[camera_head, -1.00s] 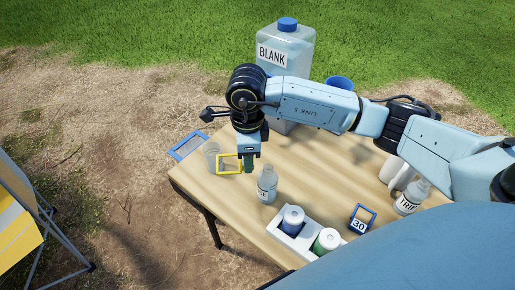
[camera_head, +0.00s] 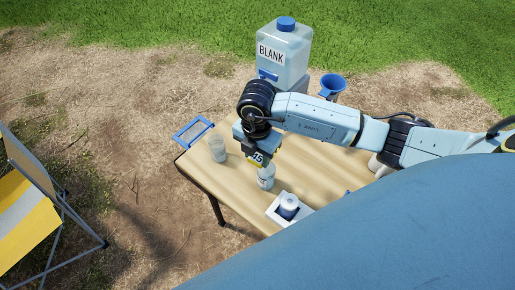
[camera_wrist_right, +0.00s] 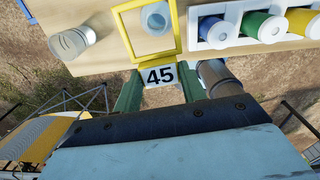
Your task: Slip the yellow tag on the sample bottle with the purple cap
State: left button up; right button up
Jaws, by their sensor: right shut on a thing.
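My right gripper (camera_head: 256,154) is shut on the yellow tag, a square loop with a white "45" plate (camera_wrist_right: 159,75). Its green fingers (camera_wrist_right: 160,88) show on both sides of the plate in the right wrist view. The loop (camera_wrist_right: 179,30) reaches out ahead of the fingers. A clear sample bottle (camera_head: 266,180) stands upright on the table, just below the gripper. Its top (camera_wrist_right: 156,18) appears inside the loop in the right wrist view; I cannot tell whether the loop is around it or only above it. No purple cap is discernible. My left gripper is out of view.
A white tray (camera_head: 276,209) holds blue, green and yellow containers, close right of the tag in the wrist view. A clear cup (camera_head: 218,150) and a blue frame (camera_head: 191,130) are at the left table edge. The BLANK jug (camera_head: 284,55) and a blue funnel (camera_head: 332,86) stand behind.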

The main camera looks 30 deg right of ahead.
aim_at(266, 173)
jog(key=shift+m, duration=0.5)
jog(key=shift+s, duration=0.1)
notch_tip(266, 173, down, 5)
jog(key=b, duration=0.3)
jog(key=shift+r, duration=0.1)
dwell(1.0)
dwell(0.4)
jog(key=shift+f+b, duration=0.35)
jog(key=shift+f, duration=0.6)
